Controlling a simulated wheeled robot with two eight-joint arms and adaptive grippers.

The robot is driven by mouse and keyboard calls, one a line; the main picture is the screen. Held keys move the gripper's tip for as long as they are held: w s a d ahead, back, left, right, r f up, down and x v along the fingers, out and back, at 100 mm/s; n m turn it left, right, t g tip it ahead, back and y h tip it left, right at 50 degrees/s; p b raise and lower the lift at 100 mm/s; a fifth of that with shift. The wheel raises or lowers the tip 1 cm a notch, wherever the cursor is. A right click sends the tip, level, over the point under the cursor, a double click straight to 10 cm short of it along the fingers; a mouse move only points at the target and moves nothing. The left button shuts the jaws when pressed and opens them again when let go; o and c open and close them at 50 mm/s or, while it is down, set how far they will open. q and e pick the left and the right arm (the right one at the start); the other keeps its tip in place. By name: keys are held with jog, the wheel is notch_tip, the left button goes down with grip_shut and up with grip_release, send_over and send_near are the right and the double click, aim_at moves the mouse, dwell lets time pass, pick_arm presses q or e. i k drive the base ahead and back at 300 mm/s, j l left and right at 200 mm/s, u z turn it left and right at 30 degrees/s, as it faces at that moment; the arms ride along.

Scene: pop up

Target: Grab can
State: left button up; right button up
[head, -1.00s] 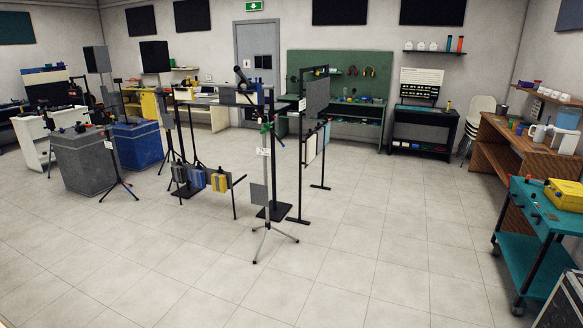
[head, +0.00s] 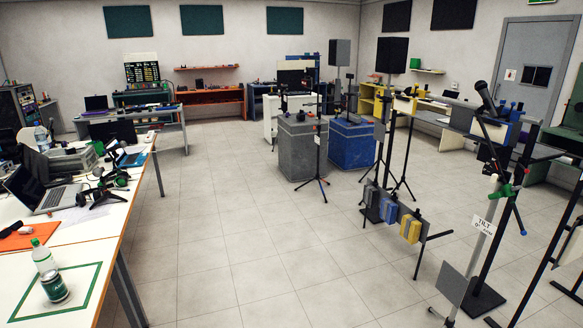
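A dark green can (head: 54,287) with a light top stands upright on the white table (head: 112,237) at the lower left of the head view. It is inside a green taped rectangle (head: 91,283) on the tabletop. A clear bottle (head: 43,256) with a green cap stands just behind the can, partly hidden by it. Neither of my grippers shows in the head view.
The table also holds a laptop (head: 42,187), black headphones (head: 97,195) and an orange mat (head: 27,235). Tripods and stands, including one with a sign (head: 483,227), crowd the right. The tiled floor (head: 215,235) in the middle is clear.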

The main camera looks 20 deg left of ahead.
aim_at(52, 282)
jog(key=i+j+u, duration=0.3)
jog(key=i+u, duration=0.2)
jog(key=i+j+u, duration=0.15)
jog(key=i+u, duration=0.8)
jog(key=i+l+u, duration=0.3)
jog(key=u, duration=0.2)
jog(key=i+j+u, duration=0.1)
jog(key=i+u, duration=0.7)
jog(key=i+l+u, duration=0.1)
jog(key=i+u, duration=0.3)
